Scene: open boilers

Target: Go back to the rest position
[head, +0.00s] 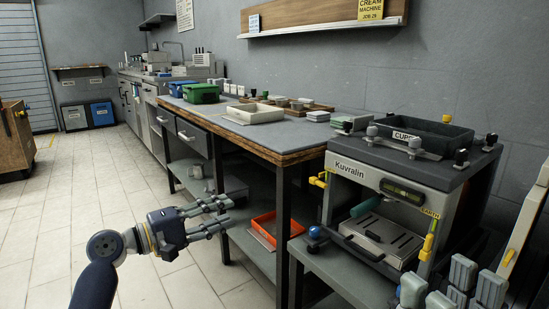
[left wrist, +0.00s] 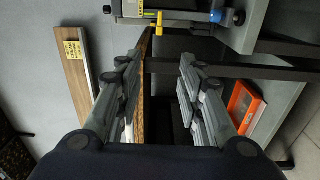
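My left gripper (head: 222,210) is out over the floor, left of the boiler and in front of the workbench. Its fingers are apart and empty, as the left wrist view (left wrist: 160,95) also shows. My right gripper (head: 452,284) is at the bottom right edge, in front of the boiler. Its fingers look spread with nothing between them; its lower part is cut off. The boiler (head: 350,170), marked Kuvralin, has an open front bay with a metal tray (head: 385,240) in it. Neither gripper appears to touch the boiler.
The workbench (head: 275,135) carries a green bin (head: 201,94), a white tray (head: 255,114) and small items. An orange tray (head: 264,231) lies on its lower shelf. A dark bin (head: 425,133) sits atop the boiler. A wooden cabinet (head: 14,138) is far left. The tiled floor (head: 95,195) is clear.

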